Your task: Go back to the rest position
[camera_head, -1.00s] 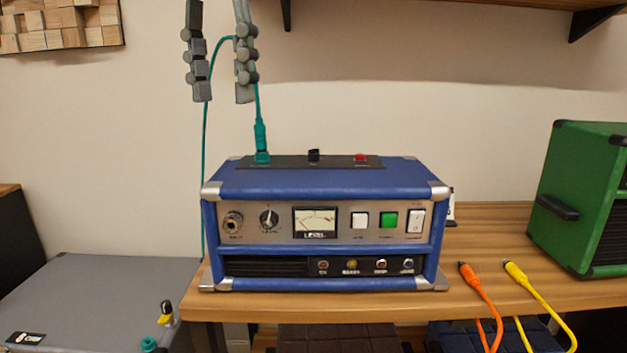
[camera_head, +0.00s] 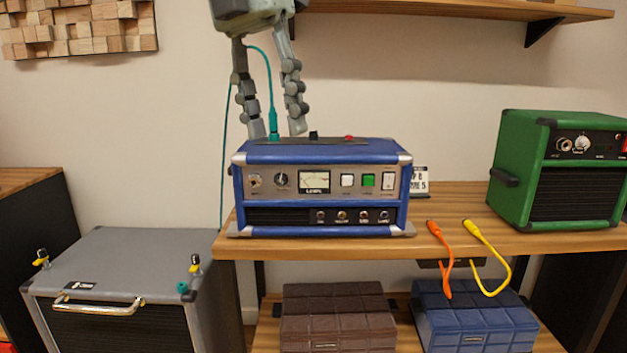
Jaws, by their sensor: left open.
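My left gripper (camera_head: 277,132) hangs from the top of the head view with its two fingers apart. It is open, above and behind the blue amplifier (camera_head: 330,212) on the wooden shelf. A teal cable (camera_head: 271,105) with its plug (camera_head: 273,124) stands upright in the left socket on top of the amplifier. The plug shows between the fingers, and I cannot tell if a finger touches it. The cable loops up behind the gripper and runs down left of the amplifier. My right gripper is not in view.
A green amplifier (camera_head: 510,205) stands right on the wooden shelf (camera_head: 350,245). Orange (camera_head: 437,238) and yellow (camera_head: 480,240) cables hang over its front edge. A grey cabinet (camera_head: 130,255) is at lower left. Brown (camera_head: 335,325) and blue (camera_head: 470,325) boxes sit below. A wall shelf (camera_head: 450,10) is above.

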